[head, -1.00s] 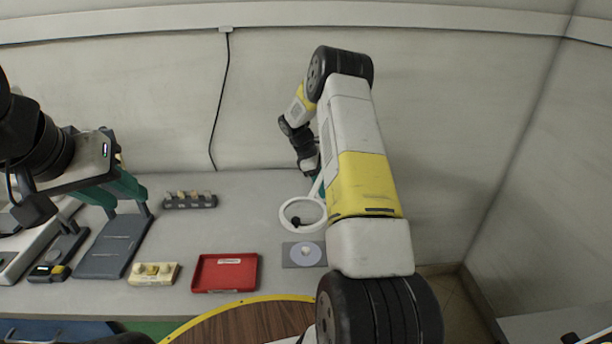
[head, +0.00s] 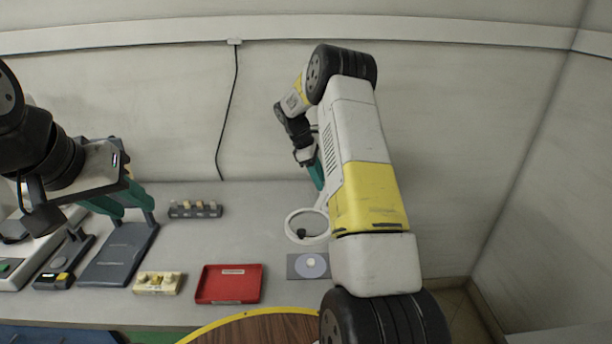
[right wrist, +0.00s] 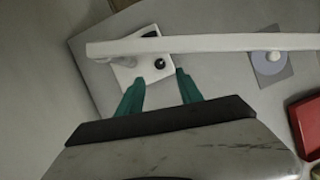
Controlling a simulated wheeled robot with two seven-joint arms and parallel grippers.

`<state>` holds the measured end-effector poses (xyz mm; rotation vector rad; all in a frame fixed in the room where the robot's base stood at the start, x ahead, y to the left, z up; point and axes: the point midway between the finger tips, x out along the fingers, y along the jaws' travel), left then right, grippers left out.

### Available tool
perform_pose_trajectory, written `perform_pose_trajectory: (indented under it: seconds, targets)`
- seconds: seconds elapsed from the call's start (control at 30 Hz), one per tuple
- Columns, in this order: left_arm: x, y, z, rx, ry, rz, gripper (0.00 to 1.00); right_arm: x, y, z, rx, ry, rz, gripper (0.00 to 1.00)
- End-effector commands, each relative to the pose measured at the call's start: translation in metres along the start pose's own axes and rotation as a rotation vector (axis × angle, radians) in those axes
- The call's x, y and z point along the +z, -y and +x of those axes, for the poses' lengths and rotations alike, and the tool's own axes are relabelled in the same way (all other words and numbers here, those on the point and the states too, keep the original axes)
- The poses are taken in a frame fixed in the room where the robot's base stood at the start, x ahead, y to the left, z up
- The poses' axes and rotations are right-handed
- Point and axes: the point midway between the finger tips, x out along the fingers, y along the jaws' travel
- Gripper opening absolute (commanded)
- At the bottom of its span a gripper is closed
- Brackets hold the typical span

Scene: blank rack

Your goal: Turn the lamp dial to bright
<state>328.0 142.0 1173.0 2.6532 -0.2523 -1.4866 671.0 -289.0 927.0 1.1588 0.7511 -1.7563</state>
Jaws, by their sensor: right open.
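A grey plate with a pale round disc and a small light knob (head: 311,262) lies on the table; it also shows in the right wrist view (right wrist: 270,57). Behind it stands a white ring lamp (head: 291,224) with a black knob (head: 302,233) seen through its ring. In the right wrist view the lamp's white base carries the black knob (right wrist: 160,64), and the ring crosses as a white bar (right wrist: 215,43). My right gripper (right wrist: 160,91) is open and empty, its teal fingers apart near the lamp. My left gripper (head: 122,203) looks open and empty, far left.
A red tray (head: 228,293), a cream block with knobs (head: 157,284) and a dark rack with several pegs (head: 196,210) are on the table. A dark grey stand (head: 120,257) is at left. The wall is close behind the lamp. Bare table lies between rack and tray.

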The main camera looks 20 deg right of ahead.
Motion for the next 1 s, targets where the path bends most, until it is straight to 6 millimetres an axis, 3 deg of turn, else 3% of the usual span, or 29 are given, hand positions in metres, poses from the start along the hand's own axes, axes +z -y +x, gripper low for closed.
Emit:
perform_pose_trajectory:
  seconds: [0.17,0.47,1.0]
  targets:
    - [0.0,0.0,0.0,0.0,0.0,0.0,0.36,0.0,0.0,0.0,-0.001,0.0,0.004,0.43]
    - [0.0,0.0,0.0,0.0,0.0,0.0,0.36,0.003,-0.01,0.004,-0.104,-0.003,0.298,0.43]
    - [0.0,0.0,0.0,0.0,0.0,0.0,0.36,0.002,-0.003,0.074,-0.105,-0.002,0.3,0.43]
